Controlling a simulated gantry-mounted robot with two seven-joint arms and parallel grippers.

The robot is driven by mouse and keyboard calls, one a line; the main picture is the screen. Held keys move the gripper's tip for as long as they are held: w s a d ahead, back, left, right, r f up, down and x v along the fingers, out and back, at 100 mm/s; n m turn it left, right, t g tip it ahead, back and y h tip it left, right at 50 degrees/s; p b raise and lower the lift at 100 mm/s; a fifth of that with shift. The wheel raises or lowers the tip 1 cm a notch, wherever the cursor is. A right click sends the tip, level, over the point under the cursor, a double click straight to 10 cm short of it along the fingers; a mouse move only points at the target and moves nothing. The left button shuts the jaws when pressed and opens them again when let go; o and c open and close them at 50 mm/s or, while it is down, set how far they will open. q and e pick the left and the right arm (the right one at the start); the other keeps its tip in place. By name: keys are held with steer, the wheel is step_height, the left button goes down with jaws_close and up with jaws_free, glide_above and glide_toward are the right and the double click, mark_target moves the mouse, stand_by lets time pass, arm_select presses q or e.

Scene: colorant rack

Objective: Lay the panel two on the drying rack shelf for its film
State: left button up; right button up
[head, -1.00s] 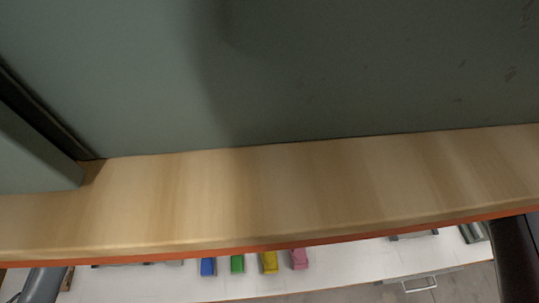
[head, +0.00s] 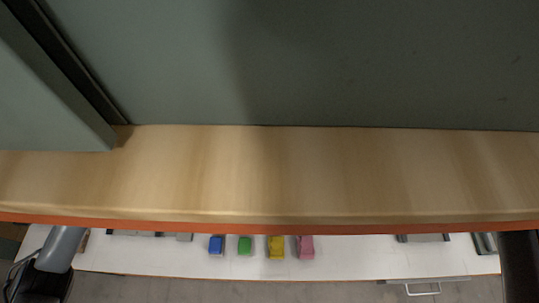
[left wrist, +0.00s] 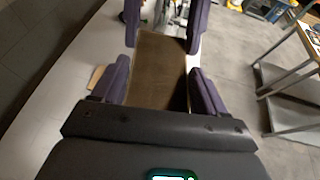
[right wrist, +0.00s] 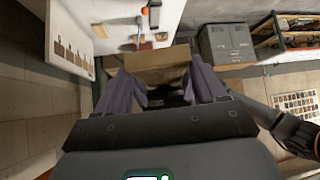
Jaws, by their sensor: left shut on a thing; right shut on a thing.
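A flat brown panel (left wrist: 158,70) sits between the purple fingers of my left gripper (left wrist: 162,45) in the left wrist view; the gripper is shut on it. In the right wrist view a brown panel (right wrist: 155,65) shows at the fingertips of my right gripper (right wrist: 163,80), which is shut on it. I cannot tell whether both views show the same panel, or its number. Neither gripper shows in the head view. I cannot identify the drying rack shelf with certainty.
A wooden surface (head: 270,180) with a red edge fills the middle of the head view, blocking much below. Beyond it is a white bench (head: 350,265) with blue (head: 216,244), green (head: 244,245), yellow (head: 276,247) and pink (head: 305,247) blocks. Grey boxes (right wrist: 225,42) stand right in the right wrist view.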

arm_select(q)
steer(key=o, duration=1.2)
